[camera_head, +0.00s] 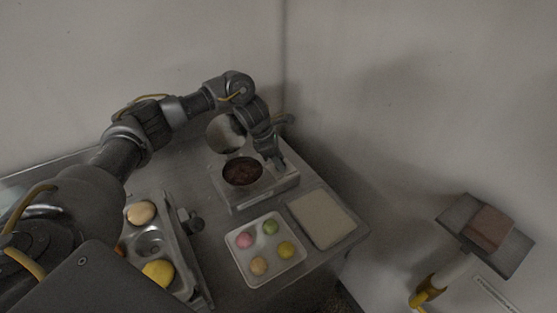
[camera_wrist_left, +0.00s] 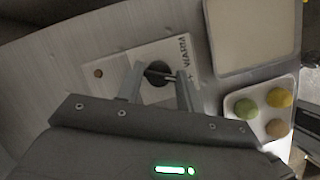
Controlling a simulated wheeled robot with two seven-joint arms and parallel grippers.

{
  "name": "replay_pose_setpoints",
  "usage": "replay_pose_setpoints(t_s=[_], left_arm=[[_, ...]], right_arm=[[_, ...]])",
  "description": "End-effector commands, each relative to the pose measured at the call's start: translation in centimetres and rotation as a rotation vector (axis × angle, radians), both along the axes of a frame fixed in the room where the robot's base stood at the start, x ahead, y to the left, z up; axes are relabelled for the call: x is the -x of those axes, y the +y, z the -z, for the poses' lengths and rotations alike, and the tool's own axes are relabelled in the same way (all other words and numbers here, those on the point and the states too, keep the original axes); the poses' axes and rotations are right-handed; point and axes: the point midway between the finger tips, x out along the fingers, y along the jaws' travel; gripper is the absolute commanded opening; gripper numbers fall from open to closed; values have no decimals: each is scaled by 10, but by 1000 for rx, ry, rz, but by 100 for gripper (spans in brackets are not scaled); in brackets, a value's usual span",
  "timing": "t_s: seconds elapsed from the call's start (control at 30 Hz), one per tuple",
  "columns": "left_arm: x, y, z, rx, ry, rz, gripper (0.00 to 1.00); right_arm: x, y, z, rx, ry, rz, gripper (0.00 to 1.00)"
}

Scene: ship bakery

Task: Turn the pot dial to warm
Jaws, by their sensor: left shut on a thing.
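The pot (camera_head: 262,191) is a square, light unit with a round well of dark brown contents; its round lid (camera_head: 225,133) stands raised behind. My left gripper (camera_head: 279,164) reaches down to the unit's far right side. In the left wrist view, the dark round pot dial (camera_wrist_left: 155,73) sits between the fingers of my left gripper (camera_wrist_left: 157,88), which is shut on it. The "WARM" label (camera_wrist_left: 184,52) is printed on the panel right of the dial. The fingers hide part of the dial, and I cannot tell its exact setting. My right gripper is not in view.
A white tray (camera_head: 236,268) with several coloured round pieces stands in front of the pot. A pale square board (camera_head: 321,218) lies to its right. A metal tray (camera_head: 183,262) with buns is at left. A stand with a brown block (camera_head: 489,228) is at far right.

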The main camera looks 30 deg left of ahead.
Motion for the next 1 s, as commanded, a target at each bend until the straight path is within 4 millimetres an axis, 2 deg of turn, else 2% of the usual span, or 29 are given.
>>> replay_pose_setpoints(t_s=[0.47, 1.0], left_arm=[[2, -2, -2, -1, -2, -449, 14], [3, -5, -5, -2, -1, -952, 14]], right_arm=[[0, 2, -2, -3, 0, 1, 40], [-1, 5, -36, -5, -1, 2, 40]])
